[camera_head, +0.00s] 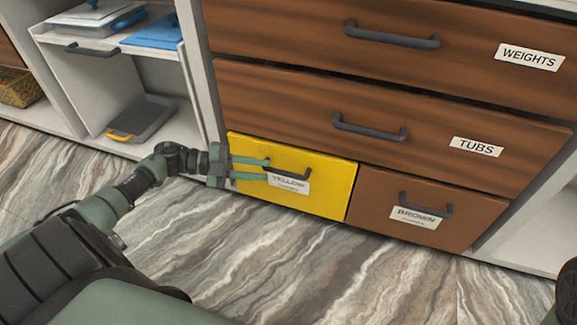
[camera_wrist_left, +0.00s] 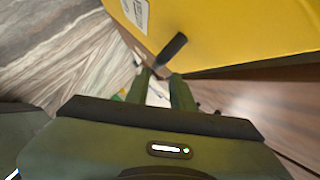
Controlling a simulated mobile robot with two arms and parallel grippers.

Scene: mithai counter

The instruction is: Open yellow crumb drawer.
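The yellow crumb drawer (camera_head: 325,197) is at the lower left of the wooden drawer unit, with a label reading YELLOW. It looks shut or nearly shut; I cannot tell if it stands out slightly. Its dark bar handle (camera_head: 292,176) is on the front. My left gripper (camera_head: 268,169) is in front of the drawer, with its fingertips at the handle's left end. In the left wrist view, the handle (camera_wrist_left: 172,49) lies just beyond and between the tips of my left gripper (camera_wrist_left: 159,77), whose fingers are apart. Contact is unclear.
A brown drawer (camera_head: 385,207) sits right of the yellow one. The TUBS drawer (camera_head: 290,105) and WEIGHTS drawer (camera_head: 285,30) are above, both shut. Open shelving at left holds a grey tray (camera_head: 150,118) with a yellow handle. The marbled floor (camera_head: 300,255) in front is clear.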

